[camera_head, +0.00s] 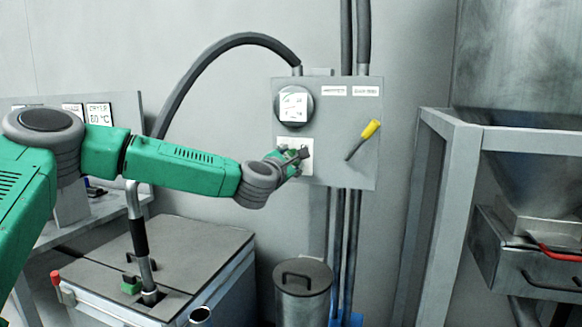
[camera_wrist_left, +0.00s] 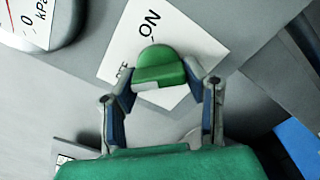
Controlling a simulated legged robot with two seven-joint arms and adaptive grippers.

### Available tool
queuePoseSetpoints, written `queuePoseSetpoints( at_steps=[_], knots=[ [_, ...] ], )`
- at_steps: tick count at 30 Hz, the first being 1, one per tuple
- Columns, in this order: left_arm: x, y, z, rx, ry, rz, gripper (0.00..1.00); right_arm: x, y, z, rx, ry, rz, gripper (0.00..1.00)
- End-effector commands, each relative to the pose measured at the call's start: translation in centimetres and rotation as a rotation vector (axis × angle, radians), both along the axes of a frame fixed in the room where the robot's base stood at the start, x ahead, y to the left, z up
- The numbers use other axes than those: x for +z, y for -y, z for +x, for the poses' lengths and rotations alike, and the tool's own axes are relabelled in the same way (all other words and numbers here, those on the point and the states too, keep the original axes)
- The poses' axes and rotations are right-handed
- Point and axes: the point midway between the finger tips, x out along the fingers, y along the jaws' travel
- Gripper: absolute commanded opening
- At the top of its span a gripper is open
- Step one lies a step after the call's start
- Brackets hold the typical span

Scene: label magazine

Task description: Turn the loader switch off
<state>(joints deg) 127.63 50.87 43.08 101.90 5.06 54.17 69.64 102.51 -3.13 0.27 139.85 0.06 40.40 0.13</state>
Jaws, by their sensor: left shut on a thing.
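The loader switch is a green rotary knob (camera_wrist_left: 160,66) on a white plate (camera_wrist_left: 128,30) lettered "ON", with a second, partly hidden word, in the left wrist view. In the head view the plate (camera_head: 284,142) sits on the grey wall panel (camera_head: 340,110), below a round gauge (camera_head: 294,104). My left gripper (camera_head: 292,160) is at the plate and hides most of the knob there. In the left wrist view its two fingers (camera_wrist_left: 161,82) are shut on the knob's sides. Which word the knob points to cannot be told. My right gripper is not in view.
A yellow-handled lever (camera_head: 371,129) is on the panel to the right of the switch. Below stand a grey lidded bin (camera_head: 303,278) and a grey cabinet (camera_head: 190,240). A metal frame with a hopper (camera_head: 450,130) stands at the right.

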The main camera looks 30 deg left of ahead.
Motion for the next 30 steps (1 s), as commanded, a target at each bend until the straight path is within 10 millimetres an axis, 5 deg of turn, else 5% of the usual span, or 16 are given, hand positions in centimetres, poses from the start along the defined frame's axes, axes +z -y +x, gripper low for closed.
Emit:
queuePoseSetpoints(
  at_steps=[1,13,14,15,25,30],
  knots=[
    [-1.2,0.1,-0.1,-0.004,-0.021,-0.008,0.1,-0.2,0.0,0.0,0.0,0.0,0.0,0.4],
    [-1.1,0.1,-0.1,-0.004,-0.02,-0.012,0.1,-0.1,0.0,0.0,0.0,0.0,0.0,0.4],
    [-1.1,0.1,-0.1,-0.004,-0.02,-0.012,0.5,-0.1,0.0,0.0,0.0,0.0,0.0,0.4],
    [-1.1,0.1,-0.1,-0.004,-0.018,-0.012,0.6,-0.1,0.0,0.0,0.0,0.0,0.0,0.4],
    [-0.4,0.2,-0.2,-0.001,-0.006,-0.009,0.6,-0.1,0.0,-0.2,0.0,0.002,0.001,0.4],
    [-0.3,0.6,-2.0,-0.002,-0.005,-0.012,0.6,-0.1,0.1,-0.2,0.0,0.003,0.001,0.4]
  ],
)
